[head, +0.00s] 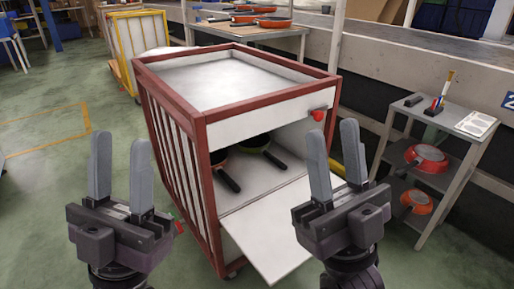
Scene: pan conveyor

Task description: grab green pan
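A dark pan with a yellow-green rim (254,144), which looks like the green pan, sits inside the red-framed cart (205,134). Its dark handle (277,161) points toward the cart's open front. A second dark pan lies to its left, with its black handle (229,180) pointing forward; its body is mostly hidden in shadow. My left gripper (121,142) is open and empty, in front of the cart's left side. My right gripper (332,132) is open and empty, to the right of the cart's opening. Neither gripper touches a pan.
The cart's white front flap (266,225) hangs open and slopes down between my grippers. A grey shelf (440,125) at right holds red pans (427,158) and a brush (443,88). A table behind (255,30) carries orange pans.

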